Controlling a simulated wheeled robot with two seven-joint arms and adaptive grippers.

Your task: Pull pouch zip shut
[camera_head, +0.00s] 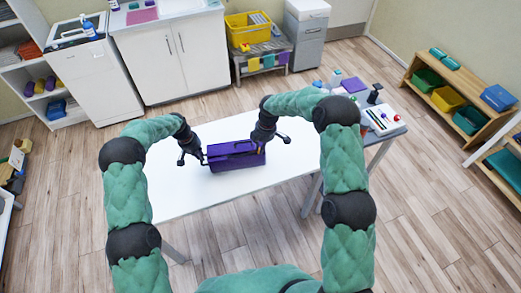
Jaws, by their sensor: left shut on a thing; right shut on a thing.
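A purple pouch (236,162) sits on the white table (178,203), near its middle. A darker line runs along its top; the zip and its puller are too small to make out. My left gripper (196,160) is at the pouch's left end, shut on a part of it. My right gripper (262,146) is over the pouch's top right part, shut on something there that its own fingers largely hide.
Bottles, a purple block and a white tray (384,120) with small items crowd the table's right end. The table's front left part is clear. Cabinets (172,50) stand behind, and a wooden shelf with coloured bins (446,99) stands at the right.

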